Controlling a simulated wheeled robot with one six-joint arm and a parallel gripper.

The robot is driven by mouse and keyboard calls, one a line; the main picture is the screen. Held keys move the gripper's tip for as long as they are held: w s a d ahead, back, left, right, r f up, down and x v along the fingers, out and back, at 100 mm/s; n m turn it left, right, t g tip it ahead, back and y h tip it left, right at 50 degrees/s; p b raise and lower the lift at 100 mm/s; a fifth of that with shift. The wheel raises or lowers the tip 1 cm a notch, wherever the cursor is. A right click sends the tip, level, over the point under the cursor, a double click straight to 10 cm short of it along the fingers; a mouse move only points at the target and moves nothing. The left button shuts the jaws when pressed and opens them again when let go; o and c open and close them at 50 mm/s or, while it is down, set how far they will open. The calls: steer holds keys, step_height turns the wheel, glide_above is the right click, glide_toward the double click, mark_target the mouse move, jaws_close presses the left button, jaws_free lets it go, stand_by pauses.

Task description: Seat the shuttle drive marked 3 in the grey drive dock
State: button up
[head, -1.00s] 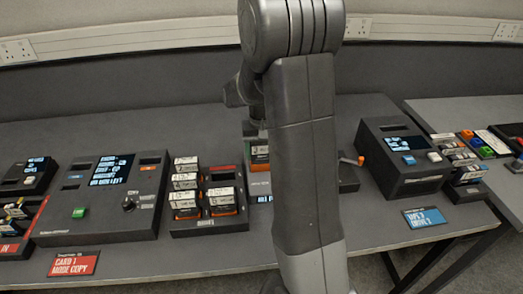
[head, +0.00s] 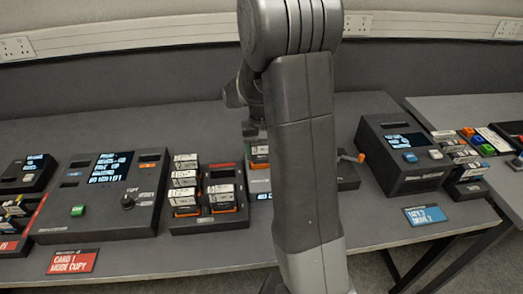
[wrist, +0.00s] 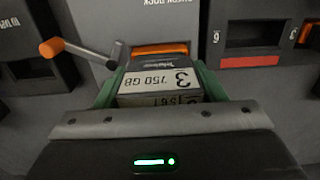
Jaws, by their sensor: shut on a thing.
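The shuttle drive marked 3 (wrist: 160,85), a dark block with a white "750 GB" label, is between the green fingers of my gripper (wrist: 160,76) in the wrist view. The gripper is shut on it. The drive (head: 259,151) also shows in the head view, partly behind my arm. The grey drive dock (wrist: 138,20) lies just beyond the drive in the wrist view, with an orange strip at the drive's far end. A lever with an orange handle stands beside it. The drive hides the slot, so I cannot tell how deep it sits.
A rack (head: 208,222) with several drives stands left of the dock. A dark console (head: 108,195) is further left. Another dark unit (head: 402,155) with a screen stands to the right. The orange-tipped lever (wrist: 75,50) sticks out close to my gripper.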

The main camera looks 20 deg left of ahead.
steer(key=shift+f+b, duration=0.35)
steer(key=shift+f, duration=0.25)
stand_by(0.3)
steer(key=o, duration=1.5)
steer(key=shift+r, duration=0.15)
steer(key=shift+r+p, duration=2.9)
steer(key=shift+r, duration=0.75)
steer(key=shift+f+b, duration=2.9)
steer(key=shift+f, duration=0.9)
